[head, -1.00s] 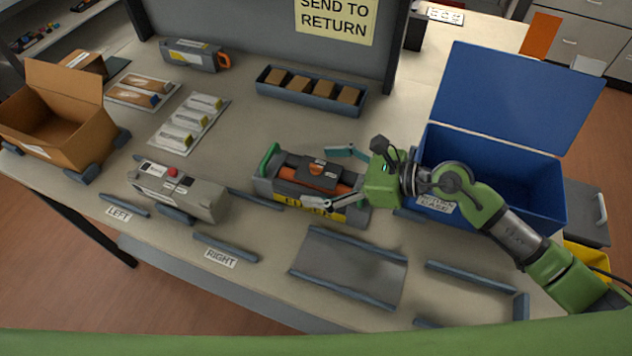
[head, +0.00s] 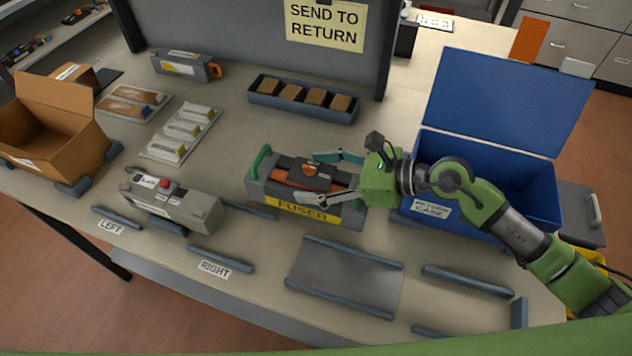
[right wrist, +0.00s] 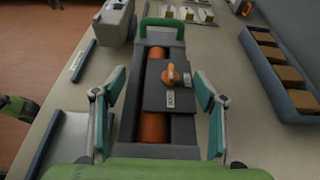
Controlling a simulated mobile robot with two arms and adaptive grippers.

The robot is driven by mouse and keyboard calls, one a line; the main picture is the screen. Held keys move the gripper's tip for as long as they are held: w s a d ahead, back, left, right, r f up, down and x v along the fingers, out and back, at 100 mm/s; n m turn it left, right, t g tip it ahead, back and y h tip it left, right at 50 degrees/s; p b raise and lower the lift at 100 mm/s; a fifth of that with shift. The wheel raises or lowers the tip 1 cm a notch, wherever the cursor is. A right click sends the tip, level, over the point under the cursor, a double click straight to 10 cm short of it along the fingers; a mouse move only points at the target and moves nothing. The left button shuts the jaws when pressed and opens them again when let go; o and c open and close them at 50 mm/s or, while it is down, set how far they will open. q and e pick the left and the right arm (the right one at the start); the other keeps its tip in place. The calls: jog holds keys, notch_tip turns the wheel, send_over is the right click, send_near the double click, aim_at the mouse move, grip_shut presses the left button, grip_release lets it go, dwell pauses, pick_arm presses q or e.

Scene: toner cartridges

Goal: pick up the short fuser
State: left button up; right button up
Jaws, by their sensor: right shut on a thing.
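The short fuser (head: 330,214) is a grey box with a dark top cover, orange rollers, a green handle at its left end and a yellow FUSER label on its front. My right gripper (head: 332,178) reaches over it from the right, with one finger on the far side and one on the near side, shut on it. In the right wrist view, the fuser (right wrist: 155,153) lies lengthwise between the two teal-padded fingers (right wrist: 160,112), green handle at the far end. I cannot tell whether its base touches the table.
A blue lidded return case (head: 480,215) stands right of the fuser. A grey unit with a red button (head: 172,205) is to the left. An empty grey plate with rails (head: 343,280) lies in front. A bin of brown blocks (head: 303,112) is behind.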

jog(key=s+r, duration=0.1)
jog(key=r, duration=0.1)
jog(key=s+r, duration=0.1)
jog(key=r, duration=0.1)
jog(key=s+r, duration=0.2)
jog(key=shift+a+r, duration=0.15)
jog(key=shift+a, duration=0.2)
jog(key=s+a+r+p, duration=0.1)
jog(key=s+r+p, duration=0.3)
jog(key=s, duration=0.5)
jog(key=shift+s+a+r, duration=0.25)
jog(key=shift+s+r, duration=0.15)
jog(key=shift+r, duration=0.05)
